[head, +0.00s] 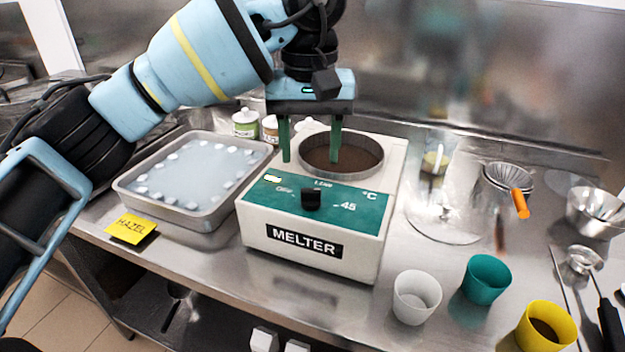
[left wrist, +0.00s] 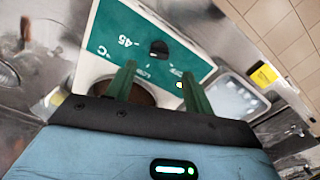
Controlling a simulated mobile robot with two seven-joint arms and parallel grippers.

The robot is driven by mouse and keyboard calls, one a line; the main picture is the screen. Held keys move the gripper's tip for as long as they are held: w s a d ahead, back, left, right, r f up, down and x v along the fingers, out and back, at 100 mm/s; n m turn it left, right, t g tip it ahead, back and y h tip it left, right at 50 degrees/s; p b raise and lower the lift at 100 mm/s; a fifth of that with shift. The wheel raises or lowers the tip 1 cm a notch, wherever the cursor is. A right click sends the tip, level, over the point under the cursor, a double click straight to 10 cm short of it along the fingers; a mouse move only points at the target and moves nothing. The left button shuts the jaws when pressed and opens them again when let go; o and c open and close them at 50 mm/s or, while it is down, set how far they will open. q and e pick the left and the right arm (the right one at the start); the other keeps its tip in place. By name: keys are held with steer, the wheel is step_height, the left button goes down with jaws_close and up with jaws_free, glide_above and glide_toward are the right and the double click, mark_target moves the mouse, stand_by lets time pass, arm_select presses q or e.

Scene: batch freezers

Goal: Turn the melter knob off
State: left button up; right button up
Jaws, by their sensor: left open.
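The melter (head: 318,243) is a white box with a green control panel and a round well of brown contents on top. Its black knob (head: 311,199) sits mid-panel, between the "OFF" mark on the left and "45 °C" on the right. The knob also shows in the left wrist view (left wrist: 159,48). A small yellow light (head: 272,178) shows near "OFF". My left gripper (head: 311,160) is open and empty, with green fingers pointing down above the melter, behind the knob and apart from it. My right gripper is not in view.
A metal tray (head: 205,222) with white pieces stands left of the melter, by a yellow HAZEL note (head: 131,229). White (head: 416,297), teal (head: 486,279) and yellow (head: 546,328) cups stand at the front right. Jars (head: 245,123) stand behind.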

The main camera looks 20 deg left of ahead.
mark_target(311, 190)
arm_select(q)
step_height(311, 190, down, 7)
steer(key=shift+w+f, duration=0.1)
steer(key=shift+f, duration=0.1)
steer(key=shift+c, duration=0.4)
steer(key=c, duration=0.9)
steer(key=shift+r, duration=0.1)
